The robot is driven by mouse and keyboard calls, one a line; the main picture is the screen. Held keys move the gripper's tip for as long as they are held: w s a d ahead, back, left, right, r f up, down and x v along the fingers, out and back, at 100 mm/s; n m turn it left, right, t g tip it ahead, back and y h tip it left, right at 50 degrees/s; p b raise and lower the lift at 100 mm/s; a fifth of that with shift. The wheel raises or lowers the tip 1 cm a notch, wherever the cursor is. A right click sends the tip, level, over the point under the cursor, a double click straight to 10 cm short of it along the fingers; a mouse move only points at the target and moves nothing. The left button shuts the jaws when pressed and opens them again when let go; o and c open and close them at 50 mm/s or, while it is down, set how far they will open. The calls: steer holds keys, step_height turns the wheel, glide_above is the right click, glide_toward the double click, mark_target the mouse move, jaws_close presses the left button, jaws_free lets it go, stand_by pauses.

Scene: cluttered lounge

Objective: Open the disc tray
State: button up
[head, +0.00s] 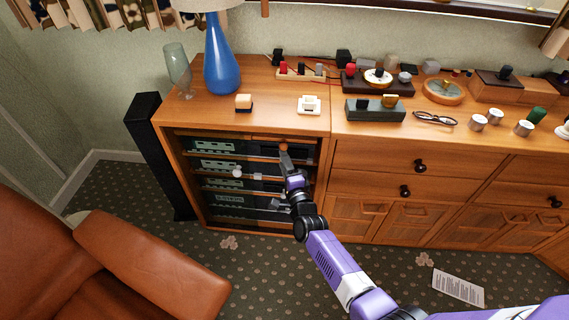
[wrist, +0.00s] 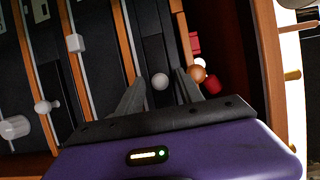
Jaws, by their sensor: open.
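Dark hi-fi units with pale green displays stand on the cabinet shelves in the head view; the upper unit (head: 212,147) is one. No part stands out clearly as the disc tray. My gripper (head: 286,160) is at the right of the upper units, partly covering their fronts. An orange-brown ball (wrist: 198,74) shows just right of the right fingertip.
White knobs (head: 237,173) stick out left of my gripper. The wooden shelf sides frame the units. The cabinet top holds a blue lamp (head: 222,62), a glass vase (head: 178,68) and small clutter. A brown leather armchair (head: 150,262) stands at the lower left. Patterned carpet lies before the cabinet.

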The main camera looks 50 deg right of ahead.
steer(key=shift+c, duration=0.4)
jaws_close()
stand_by(0.9)
